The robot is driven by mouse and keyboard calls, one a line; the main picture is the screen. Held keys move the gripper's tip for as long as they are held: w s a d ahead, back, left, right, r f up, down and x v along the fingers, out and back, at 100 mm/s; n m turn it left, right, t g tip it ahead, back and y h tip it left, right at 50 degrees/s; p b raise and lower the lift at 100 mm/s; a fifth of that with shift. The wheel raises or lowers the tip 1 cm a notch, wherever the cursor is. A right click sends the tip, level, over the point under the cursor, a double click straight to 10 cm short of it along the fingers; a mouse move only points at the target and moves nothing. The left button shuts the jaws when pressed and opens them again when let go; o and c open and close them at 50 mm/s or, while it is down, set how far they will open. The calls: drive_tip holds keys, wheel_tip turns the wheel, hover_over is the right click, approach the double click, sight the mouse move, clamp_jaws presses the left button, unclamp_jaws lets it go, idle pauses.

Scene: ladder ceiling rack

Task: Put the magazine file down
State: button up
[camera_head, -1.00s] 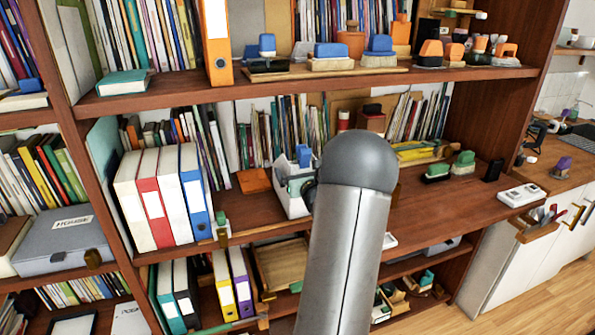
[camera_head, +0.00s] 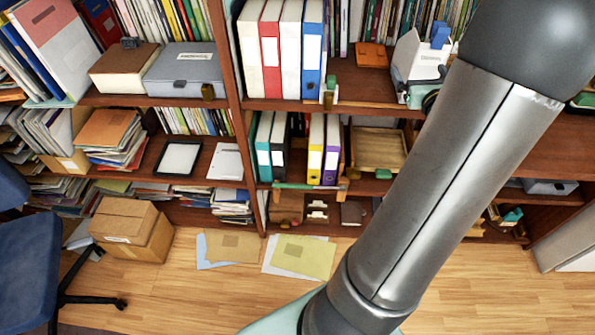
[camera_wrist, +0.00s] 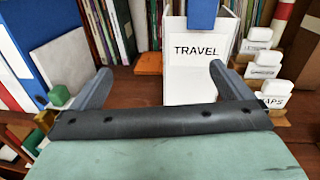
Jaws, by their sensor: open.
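The magazine file is a white box labelled TRAVEL (camera_wrist: 180,80). It stands upright on the middle shelf in the wrist view, with a blue thing at its top. The file also shows in the head view (camera_head: 412,62), right of the binders, partly hidden by my arm. My gripper (camera_wrist: 160,72) is open with nothing held between its two grey fingers. The right finger overlaps the front of the file in the wrist view. I cannot tell whether it touches.
Several binders (camera_head: 287,50) stand left of the file, with an orange item (camera_head: 371,55) between. Small white labelled blocks (camera_wrist: 266,70) sit at the right. A wooden tray (camera_head: 378,150) is on the shelf below. A cardboard box (camera_head: 130,230) and blue chair (camera_head: 35,240) stand on the floor.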

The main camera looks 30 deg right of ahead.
drive_tip(key=w+a+n+g+y, duration=0.1)
drive_tip(key=w+a+n+y, duration=0.25)
drive_tip(key=a, duration=0.45)
drive_tip(key=w+a+n+y, duration=0.2)
drive_tip(key=a+n+y, duration=0.25)
drive_tip(key=a, duration=0.35)
drive_tip(key=w+a+n+g+y, duration=0.1)
drive_tip(key=w+a+n+y, duration=0.3)
drive_tip(key=a, duration=0.3)
drive_tip(key=s+a+f+n+g+y, duration=0.25)
drive_tip(key=a+n, duration=0.25)
drive_tip(key=a, duration=0.3)
drive_tip(key=s+a+f+n+g+y, duration=0.1)
drive_tip(key=s+a+n+g, duration=0.2)
drive_tip(key=a+n, duration=0.3)
drive_tip(key=s+a+f+n+g+h, duration=0.2)
drive_tip(key=s+a+n+g+h, duration=0.1)
drive_tip(key=s+n, duration=0.5)
drive_tip(key=s+a+f+n+g+h, duration=0.2)
drive_tip(key=s+a+n+g+h, duration=0.2)
drive_tip(key=s+n, duration=0.4)
drive_tip(key=shift+s+f+n+g, duration=0.2)
drive_tip(key=shift+n+g, duration=0.35)
drive_tip(key=shift+n, duration=0.35)
drive_tip(key=shift+h, duration=0.25)
drive_tip(key=shift+r+p, duration=0.3)
